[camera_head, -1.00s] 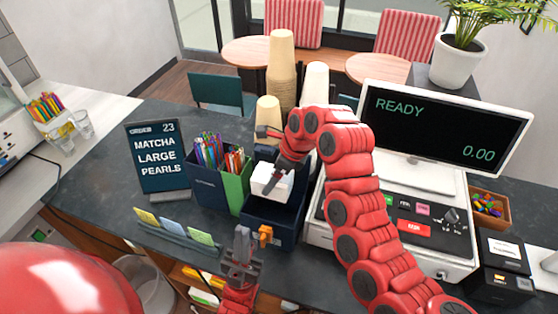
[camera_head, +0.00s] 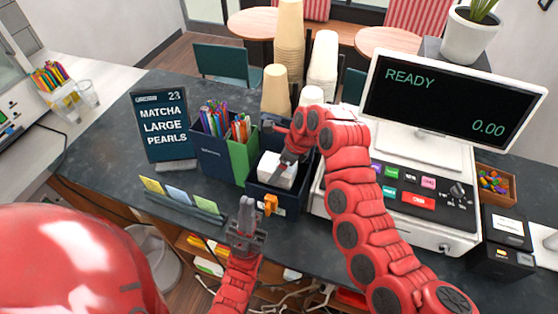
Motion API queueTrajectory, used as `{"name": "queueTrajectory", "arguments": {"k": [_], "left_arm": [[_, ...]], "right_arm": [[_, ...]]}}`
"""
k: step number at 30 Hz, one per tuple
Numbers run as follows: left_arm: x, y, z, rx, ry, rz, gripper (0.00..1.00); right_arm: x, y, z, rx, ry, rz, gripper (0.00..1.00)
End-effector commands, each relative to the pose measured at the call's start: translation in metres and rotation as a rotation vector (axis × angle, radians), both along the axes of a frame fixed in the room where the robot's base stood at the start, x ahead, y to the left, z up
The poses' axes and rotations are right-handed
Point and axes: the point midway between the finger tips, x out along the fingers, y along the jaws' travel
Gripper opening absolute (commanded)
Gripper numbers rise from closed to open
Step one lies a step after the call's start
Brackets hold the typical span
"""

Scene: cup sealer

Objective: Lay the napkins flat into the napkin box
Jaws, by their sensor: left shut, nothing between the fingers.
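The white napkins (camera_head: 270,168) form a small stack in the dark blue napkin box (camera_head: 270,200), in the middle of the counter. They sit low, within the box's walls. My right gripper (camera_head: 280,170) reaches down over the stack, its dark finger lying across the white. The second finger is hidden, so I cannot tell whether it grips the napkins. My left gripper (camera_head: 245,212) is shut and empty in front of the box, beside the orange piece (camera_head: 270,205) on the box's front.
A pen holder (camera_head: 228,150) stands against the box's left side. The register (camera_head: 410,195) is close on the right, and cup stacks (camera_head: 288,45) stand behind. A card rack (camera_head: 183,204) is at the front left. A sign (camera_head: 163,130) stands farther left.

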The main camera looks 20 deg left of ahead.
Motion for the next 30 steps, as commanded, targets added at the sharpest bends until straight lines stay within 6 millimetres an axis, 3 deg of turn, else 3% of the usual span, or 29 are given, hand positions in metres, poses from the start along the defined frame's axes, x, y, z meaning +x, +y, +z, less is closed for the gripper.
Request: {"name": "queueTrajectory", "arguments": {"k": [30], "left_arm": [[0.0,0.0,-0.024,0.0,0.0,0.0,0.0]], "right_arm": [[0.0,0.0,-0.084,-0.001,0.0,0.0,0.28]]}}
